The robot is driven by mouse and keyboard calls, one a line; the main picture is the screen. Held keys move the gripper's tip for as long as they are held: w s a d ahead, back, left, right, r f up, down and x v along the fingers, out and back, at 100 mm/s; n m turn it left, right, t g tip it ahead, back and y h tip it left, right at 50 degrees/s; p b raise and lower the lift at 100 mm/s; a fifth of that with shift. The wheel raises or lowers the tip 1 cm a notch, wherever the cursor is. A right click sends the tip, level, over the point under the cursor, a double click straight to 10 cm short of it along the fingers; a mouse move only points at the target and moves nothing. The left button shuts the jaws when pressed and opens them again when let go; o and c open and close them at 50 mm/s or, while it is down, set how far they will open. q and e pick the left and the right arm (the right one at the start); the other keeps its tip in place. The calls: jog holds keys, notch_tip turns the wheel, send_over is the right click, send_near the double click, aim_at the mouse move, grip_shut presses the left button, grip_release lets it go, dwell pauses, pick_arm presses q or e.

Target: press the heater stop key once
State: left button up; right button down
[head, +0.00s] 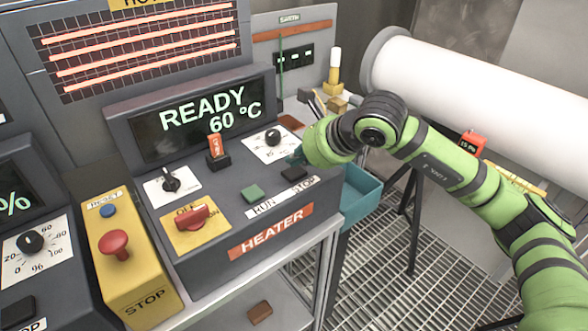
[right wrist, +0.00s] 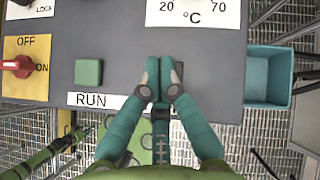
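The heater console (head: 225,220) has a dark stop key (head: 294,173) at its right front, above the word STOP, and a green run key (head: 253,193) to its left. My right gripper (head: 296,157) is just behind and above the stop key in the head view. In the right wrist view the gripper (right wrist: 160,72) has its two teal fingers together, with nothing visible between them. They cover most of the stop key (right wrist: 179,72); only its right part shows. I cannot tell whether the fingertips touch it.
The display (head: 205,115) reads READY 60 °C. A red OFF/ON switch (head: 193,217), a covered orange switch (head: 215,147) and a temperature knob (head: 273,137) are on the same panel. A yellow box with a red stop button (head: 113,243) stands left. A teal bin (head: 360,193) is at right.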

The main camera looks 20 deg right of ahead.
aim_at(297, 172)
jog(key=shift+r+p, duration=1.3)
jog(key=shift+r, duration=1.25)
